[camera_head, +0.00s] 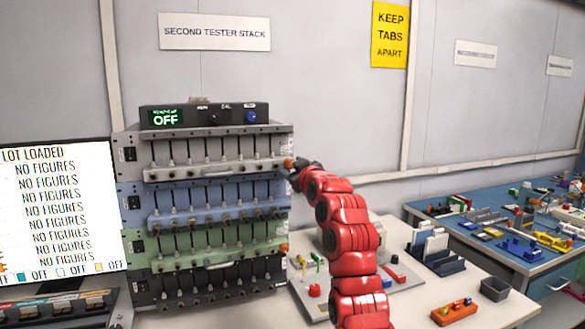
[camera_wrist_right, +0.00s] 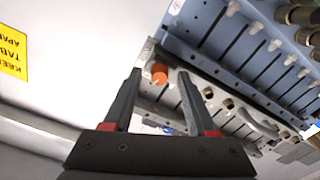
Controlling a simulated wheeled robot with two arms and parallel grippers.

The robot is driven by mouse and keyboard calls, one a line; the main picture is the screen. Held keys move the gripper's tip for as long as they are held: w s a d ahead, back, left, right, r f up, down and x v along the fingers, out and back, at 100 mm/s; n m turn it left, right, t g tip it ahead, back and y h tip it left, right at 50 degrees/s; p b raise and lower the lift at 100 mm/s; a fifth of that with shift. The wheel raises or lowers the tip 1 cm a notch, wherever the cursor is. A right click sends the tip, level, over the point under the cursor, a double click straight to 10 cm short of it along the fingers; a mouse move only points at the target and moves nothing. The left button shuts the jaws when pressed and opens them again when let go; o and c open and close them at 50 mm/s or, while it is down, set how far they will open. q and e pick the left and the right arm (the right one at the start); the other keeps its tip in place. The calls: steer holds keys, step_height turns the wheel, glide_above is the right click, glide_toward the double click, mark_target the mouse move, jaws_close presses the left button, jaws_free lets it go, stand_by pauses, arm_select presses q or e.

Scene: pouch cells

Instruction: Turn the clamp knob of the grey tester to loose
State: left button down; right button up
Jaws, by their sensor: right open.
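The grey tester (camera_head: 215,150) is the top unit of the tester stack, above a blue and a green one. Its orange clamp knob (camera_head: 288,163) is at its right front end. In the right wrist view, which is upside down, the grey tester (camera_wrist_right: 205,108) lies behind the fingers. The orange knob (camera_wrist_right: 159,73) shows between the two fingertips, with gaps on both sides. My right gripper (camera_head: 297,168) is at the knob, partly hidden by its own arm; its fingers (camera_wrist_right: 159,76) are open. The knob's turn position cannot be told. My left gripper is out of view.
A control box (camera_head: 205,116) reading OFF sits on the stack. The blue tester (camera_head: 218,203) is just below the grey one. A screen (camera_head: 58,205) stands at the left. A white table (camera_head: 410,310) with small trays and a blue workbench (camera_head: 540,265) are at the right.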

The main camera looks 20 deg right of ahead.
steer(key=shift+s, duration=0.1)
steer(key=s, duration=1.7)
steer(key=shift+d+b, duration=0.3)
steer(key=shift+b, duration=0.15)
